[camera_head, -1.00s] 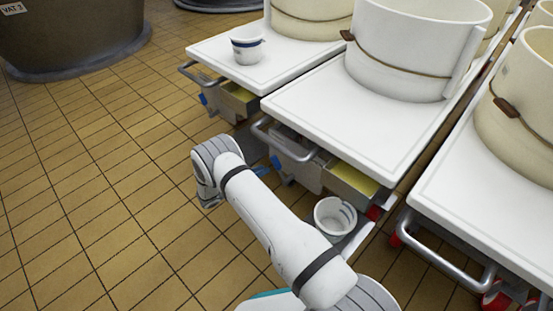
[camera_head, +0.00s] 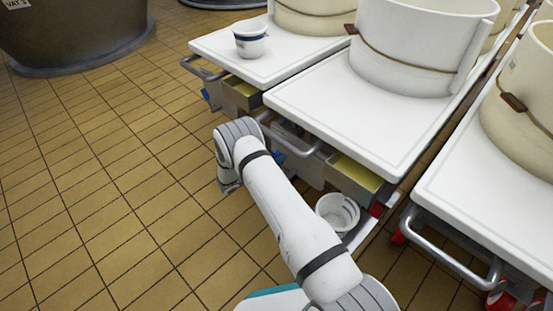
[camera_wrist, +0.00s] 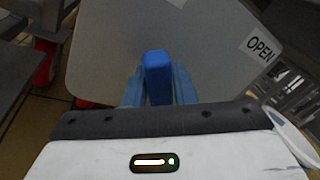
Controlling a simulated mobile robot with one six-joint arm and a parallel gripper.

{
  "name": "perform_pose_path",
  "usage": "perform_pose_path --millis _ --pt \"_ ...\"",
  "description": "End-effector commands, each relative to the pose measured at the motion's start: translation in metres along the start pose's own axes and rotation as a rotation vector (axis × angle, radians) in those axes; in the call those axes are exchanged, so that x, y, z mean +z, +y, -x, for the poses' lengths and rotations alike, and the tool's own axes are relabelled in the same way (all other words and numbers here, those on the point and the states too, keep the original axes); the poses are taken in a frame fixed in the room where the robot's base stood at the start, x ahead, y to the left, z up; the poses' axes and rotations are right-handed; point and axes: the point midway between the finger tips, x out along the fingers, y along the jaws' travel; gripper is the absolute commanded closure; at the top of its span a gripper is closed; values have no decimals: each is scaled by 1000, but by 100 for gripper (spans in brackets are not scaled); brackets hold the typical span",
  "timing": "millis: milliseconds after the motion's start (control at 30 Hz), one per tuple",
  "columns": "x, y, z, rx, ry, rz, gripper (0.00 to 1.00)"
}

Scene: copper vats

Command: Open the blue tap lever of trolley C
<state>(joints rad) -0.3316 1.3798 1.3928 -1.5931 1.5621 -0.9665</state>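In the wrist view a blue tap lever (camera_wrist: 157,76) stands out from a grey panel (camera_wrist: 105,45) with an OPEN label (camera_wrist: 261,47). My gripper's blue fingers (camera_wrist: 158,92) show on either side of the lever. They look close to its sides, but whether they press on it cannot be told. In the head view my arm reaches to the front of the middle trolley (camera_head: 330,105); my fingertips are hidden there. A blue part (camera_head: 279,159) shows under this trolley's handle. No letter C is readable.
The trolley has a handle rail (camera_head: 285,142), an open drawer (camera_head: 352,180) and a white bucket (camera_head: 338,211) low in front. A left trolley (camera_head: 215,45) carries a small white cup (camera_head: 250,40). A right trolley (camera_head: 480,205) stands close. The tiled floor (camera_head: 110,190) at left is free.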

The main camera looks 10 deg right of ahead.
Motion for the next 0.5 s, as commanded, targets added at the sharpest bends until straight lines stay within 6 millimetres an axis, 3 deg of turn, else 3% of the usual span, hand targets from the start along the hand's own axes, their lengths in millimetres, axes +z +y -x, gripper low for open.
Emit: perform_pose_path --millis 267,500 --pt "0 0 0 -1 1 0 100" --pt "0 0 -1 -2 1 1 100"
